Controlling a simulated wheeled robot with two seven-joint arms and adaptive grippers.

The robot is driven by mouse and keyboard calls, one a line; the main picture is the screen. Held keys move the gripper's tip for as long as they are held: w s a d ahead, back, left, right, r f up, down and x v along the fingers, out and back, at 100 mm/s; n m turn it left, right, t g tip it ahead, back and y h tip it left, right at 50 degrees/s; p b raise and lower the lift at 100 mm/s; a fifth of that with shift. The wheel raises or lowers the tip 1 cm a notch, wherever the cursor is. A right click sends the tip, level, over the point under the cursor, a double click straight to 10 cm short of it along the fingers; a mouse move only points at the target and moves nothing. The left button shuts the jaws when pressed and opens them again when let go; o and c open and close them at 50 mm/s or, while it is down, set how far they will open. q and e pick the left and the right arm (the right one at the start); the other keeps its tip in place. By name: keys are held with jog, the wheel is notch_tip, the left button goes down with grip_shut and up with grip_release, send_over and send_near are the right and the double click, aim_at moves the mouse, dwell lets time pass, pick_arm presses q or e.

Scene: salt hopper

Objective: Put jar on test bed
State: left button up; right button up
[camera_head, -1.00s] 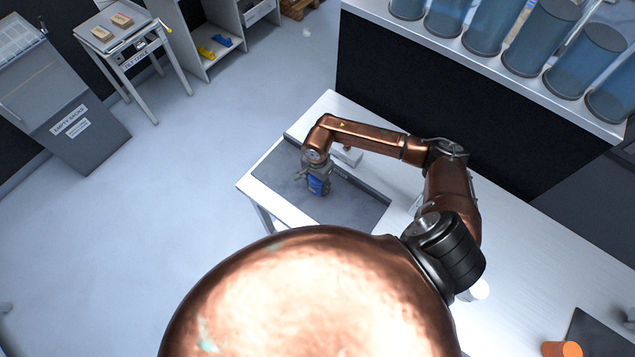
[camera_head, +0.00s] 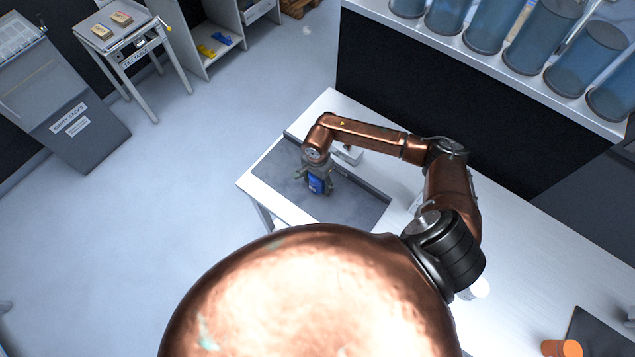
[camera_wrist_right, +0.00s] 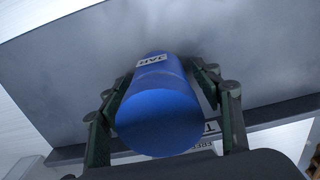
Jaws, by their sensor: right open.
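The blue jar (camera_head: 316,184) is on the dark grey bed (camera_head: 358,206) set in the white bench. In the right wrist view the jar (camera_wrist_right: 158,105) shows its flat blue end and a "JAR" label. My right gripper (camera_head: 313,180) is over the bed at the jar. In the wrist view its green-grey fingers (camera_wrist_right: 165,85) stand open on either side of the jar. Whether a finger touches it is hard to tell. A partly hidden label (camera_wrist_right: 208,130) lies behind the right finger. My left gripper is not in view.
A small whitish object (camera_head: 348,154) stands behind the arm at the bed's back edge. An orange cylinder (camera_head: 561,349) and a white round item (camera_head: 478,289) are farther right. A shelf of blue-tinted cylinders (camera_head: 490,25) rises behind. The bed's front right part is clear.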

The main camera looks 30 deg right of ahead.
notch_tip(320, 180, up, 11)
jog(key=b, duration=0.3)
jog(key=shift+r, duration=0.65)
